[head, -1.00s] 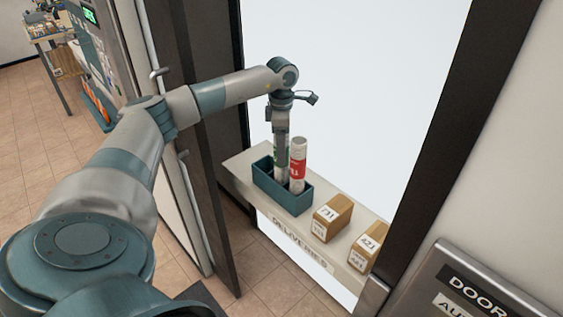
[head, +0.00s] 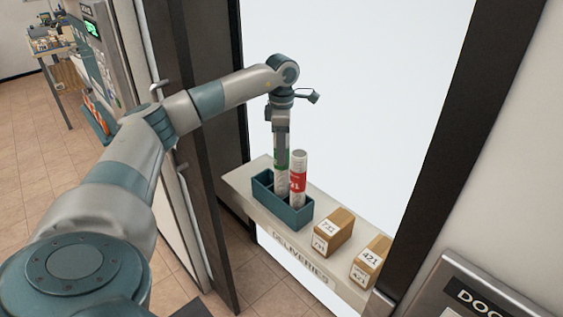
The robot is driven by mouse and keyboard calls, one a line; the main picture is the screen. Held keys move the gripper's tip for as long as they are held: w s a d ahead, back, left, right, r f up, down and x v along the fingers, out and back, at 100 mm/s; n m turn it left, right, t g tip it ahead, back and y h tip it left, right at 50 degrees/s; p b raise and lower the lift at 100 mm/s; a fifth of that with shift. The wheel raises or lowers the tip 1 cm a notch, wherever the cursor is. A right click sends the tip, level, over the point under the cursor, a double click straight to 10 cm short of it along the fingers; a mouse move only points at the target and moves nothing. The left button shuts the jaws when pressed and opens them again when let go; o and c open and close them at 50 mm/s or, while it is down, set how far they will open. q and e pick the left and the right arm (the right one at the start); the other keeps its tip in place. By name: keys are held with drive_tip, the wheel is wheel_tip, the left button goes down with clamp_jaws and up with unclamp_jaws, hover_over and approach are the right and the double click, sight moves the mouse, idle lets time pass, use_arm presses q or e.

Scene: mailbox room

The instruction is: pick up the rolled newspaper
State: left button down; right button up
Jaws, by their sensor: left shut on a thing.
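Two rolled newspapers stand upright in a dark teal box (head: 290,214) on the deliveries shelf. The left roll (head: 282,183) is pale with a green band. The right roll (head: 299,165) has a red band and leans close beside it. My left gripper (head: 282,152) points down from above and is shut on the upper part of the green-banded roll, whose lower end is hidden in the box. The fingers partly cover that roll. My right gripper is not in view.
Two brown parcels, marked 731 (head: 333,232) and 421 (head: 370,262), sit on the shelf (head: 249,183) right of the box. A dark door frame (head: 455,130) rises at the right. A door (head: 205,150) stands left of the shelf.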

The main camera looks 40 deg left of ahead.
use_arm(q)
wheel_tip(320, 180, up, 6)
drive_tip(key=shift+b, duration=0.7)
drive_tip(key=shift+s+f, duration=0.1)
